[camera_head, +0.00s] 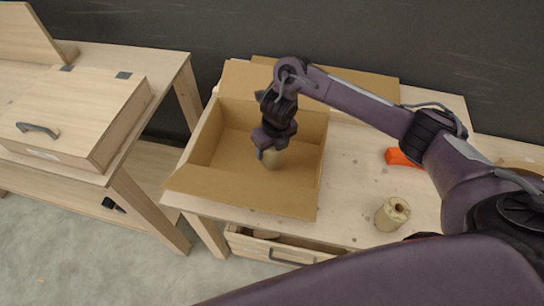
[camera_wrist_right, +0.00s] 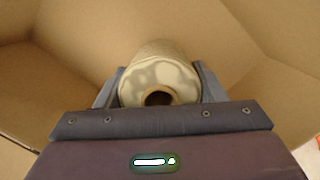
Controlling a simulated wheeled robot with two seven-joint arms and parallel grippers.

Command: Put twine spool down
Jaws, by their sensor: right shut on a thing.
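My right gripper (camera_head: 268,153) reaches down inside an open cardboard box (camera_head: 206,181) on the table. It is shut on a pale beige twine spool (camera_head: 274,159), which shows below the fingers. In the right wrist view the spool (camera_wrist_right: 158,72) sits between the two fingers, its round end with a dark central hole facing the camera. I cannot tell whether the spool touches the box floor. A second, similar spool (camera_head: 392,214) stands on the table to the right of the box. My left gripper is not in view.
The box flaps are folded outward. An orange object (camera_head: 400,157) lies on the table under my right arm. A partly open drawer (camera_head: 272,250) is below the tabletop. A wooden case (camera_head: 75,118) rests on the left bench, with a gap between bench and table.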

